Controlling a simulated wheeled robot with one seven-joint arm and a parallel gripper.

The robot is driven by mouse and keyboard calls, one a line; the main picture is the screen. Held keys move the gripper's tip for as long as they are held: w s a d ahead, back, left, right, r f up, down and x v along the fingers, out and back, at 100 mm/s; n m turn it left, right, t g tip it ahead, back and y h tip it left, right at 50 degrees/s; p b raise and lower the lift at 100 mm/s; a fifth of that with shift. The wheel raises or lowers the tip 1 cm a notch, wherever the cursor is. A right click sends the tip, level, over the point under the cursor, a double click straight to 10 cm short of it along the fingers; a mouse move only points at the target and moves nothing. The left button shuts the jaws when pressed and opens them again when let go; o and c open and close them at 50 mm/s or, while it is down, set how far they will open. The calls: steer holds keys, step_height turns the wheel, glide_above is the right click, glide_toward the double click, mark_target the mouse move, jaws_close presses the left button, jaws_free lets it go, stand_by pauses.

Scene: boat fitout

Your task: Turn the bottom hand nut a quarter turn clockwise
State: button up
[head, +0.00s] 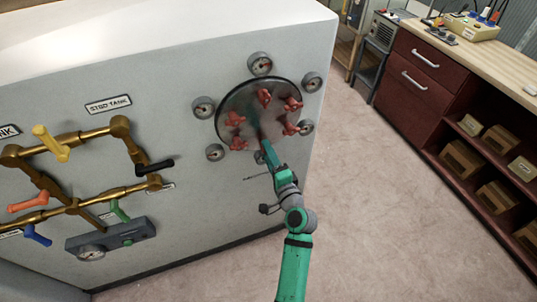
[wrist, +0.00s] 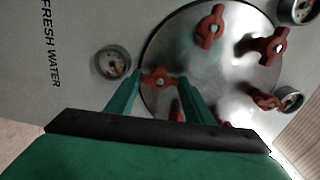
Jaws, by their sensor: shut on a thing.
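A round metal hatch plate (head: 248,92) on the white wall carries several red winged hand nuts around its rim. In the head view my gripper (head: 264,142) reaches the plate's lower edge and hides the bottom nut. In the wrist view, where the plate appears turned on its side, the bottom hand nut (wrist: 160,80) sits between the two green fingers of my gripper (wrist: 160,90). The fingers are shut on its wings, which lie roughly across the picture. Other red nuts show on the plate, such as the top one (head: 264,97).
Round gauges ring the plate, one (wrist: 113,62) close beside my fingers. Brass pipes (head: 85,135) with coloured handles are on the wall at left. A wooden workbench (head: 465,45) stands at right. The floor (head: 380,210) between is clear.

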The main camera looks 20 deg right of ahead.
steer(key=o, duration=1)
steer(key=shift+d, duration=0.1)
steer(key=shift+o, duration=0.2)
steer(key=s, duration=1)
steer(key=shift+s+d, duration=0.2)
steer(key=shift+s, duration=0.2)
steer(key=s+a+f+n+g+h, duration=0.1)
steer(key=s+a+f+n+g, duration=0.2)
steer(key=s+f, duration=0.35)
steer(key=s+a+f+n+h, duration=0.1)
steer(key=s+a+f+n, duration=0.1)
steer(key=s+a+f, duration=0.4)
steer(key=s+a+r+n, duration=0.2)
steer(key=s+a+n, duration=0.1)
steer(key=s, duration=0.3)
steer(key=s+a+r+n+y, duration=0.1)
steer(key=s+a+r+n, duration=0.2)
steer(key=s, duration=0.4)
steer(key=s+a+r+n, duration=0.3)
steer(key=s+a+n, duration=0.2)
steer(key=s, duration=0.2)
steer(key=shift+s+n, duration=0.2)
steer(key=shift+n, duration=0.2)
